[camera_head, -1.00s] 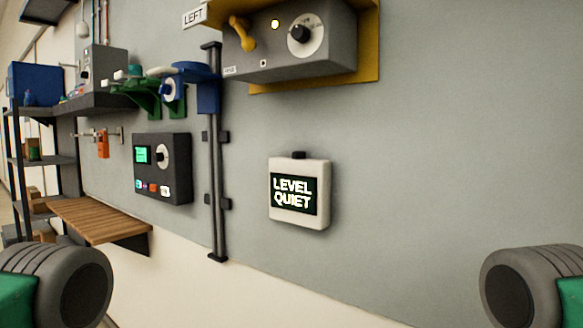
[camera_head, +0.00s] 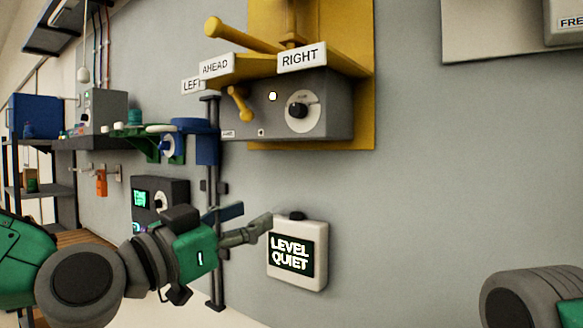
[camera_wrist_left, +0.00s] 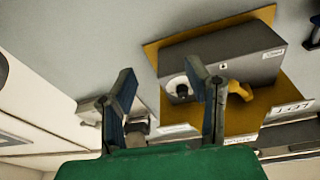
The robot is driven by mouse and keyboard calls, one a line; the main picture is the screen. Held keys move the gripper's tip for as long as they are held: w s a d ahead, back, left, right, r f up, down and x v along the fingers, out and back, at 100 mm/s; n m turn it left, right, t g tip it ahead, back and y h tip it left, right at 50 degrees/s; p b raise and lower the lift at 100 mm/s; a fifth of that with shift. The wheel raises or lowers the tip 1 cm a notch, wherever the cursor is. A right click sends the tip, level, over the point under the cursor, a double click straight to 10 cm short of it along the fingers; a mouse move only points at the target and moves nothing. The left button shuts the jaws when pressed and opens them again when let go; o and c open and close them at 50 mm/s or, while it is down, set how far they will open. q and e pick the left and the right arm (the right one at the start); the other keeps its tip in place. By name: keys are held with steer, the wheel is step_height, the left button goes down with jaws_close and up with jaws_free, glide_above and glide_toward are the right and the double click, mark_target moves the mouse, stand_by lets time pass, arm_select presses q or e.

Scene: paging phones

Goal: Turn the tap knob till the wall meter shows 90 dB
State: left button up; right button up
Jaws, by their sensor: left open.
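A black knob (camera_head: 298,111) on a white dial sits on the grey box (camera_head: 340,105) on the wall; its lettering is too small to read. The knob also shows in the left wrist view (camera_wrist_left: 182,91), upside down. The wall meter (camera_head: 291,254), a white unit with a dark screen, reads "LEVEL QUIET". My left gripper (camera_head: 250,217) is open and empty, just left of the meter in the picture and below the box. Its fingers (camera_wrist_left: 160,70) stand apart in the wrist view, touching no knob. My right gripper is out of view.
A yellow lever (camera_head: 239,104) sits left of the knob. A yellow bracket (camera_head: 310,20) with signs "AHEAD" and "RIGHT" juts out above the box. A dark panel (camera_head: 172,190) with another dial and a black vertical rail (camera_head: 213,280) are behind my left arm.

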arm_select(q)
steer(key=m+t+h, duration=0.1)
steer(key=t+h, duration=0.1)
glide_toward(293, 112)
steer(key=r+v, duration=0.1)
steer(key=v, duration=0.3)
steer(key=p+x, duration=0.1)
steer(key=x, duration=0.3)
steer(key=p+x, duration=0.2)
steer(key=x, duration=0.2)
steer(key=p+x, duration=0.2)
steer(key=x, duration=0.3)
steer(key=shift+w+d+f, duration=0.15)
steer(key=shift+d+f, duration=0.05)
steer(key=shift+f, duration=0.2)
jaws_close()
